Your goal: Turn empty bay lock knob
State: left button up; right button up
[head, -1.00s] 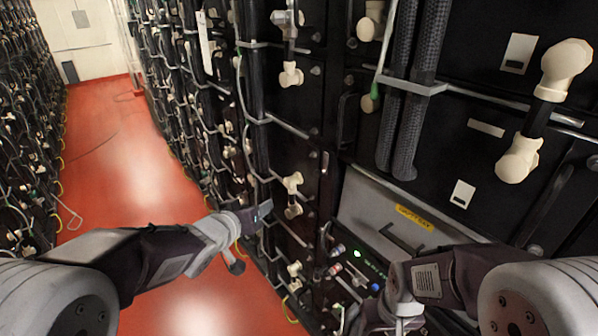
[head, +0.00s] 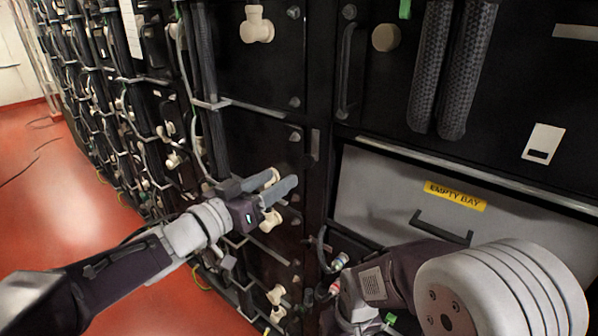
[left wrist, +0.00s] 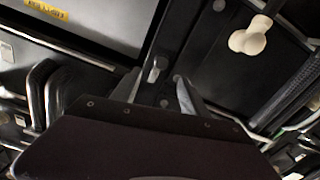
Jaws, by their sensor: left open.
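The empty bay has a grey front panel (head: 380,195) with a yellow EMPTY BAY label (head: 455,197) and a dark handle (head: 440,227). A small grey tab (head: 315,145), perhaps the lock knob, is on the black post left of the panel. A similar small grey piece (left wrist: 157,68) is beside the panel in the left wrist view, ahead of the fingers. My left gripper (head: 284,183) is open and empty, pointing at the rack left of the bay, below the tab. Its fingers also show in the left wrist view (left wrist: 160,88), apart from the grey piece.
Cream terminal caps (head: 257,25) and cables cover the racks; one cap (head: 270,220) is close to the left fingers. Thick black cables (head: 440,65) hang above the bay. My right arm (head: 385,275) covers the bay's lower part. Red aisle floor (head: 70,220) is free at left.

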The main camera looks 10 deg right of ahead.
aim_at(305, 162)
pick_arm(q)
jog(key=x, duration=0.9)
jog(key=shift+w+a, duration=0.1)
jog(key=shift+a, duration=0.05)
grip_shut()
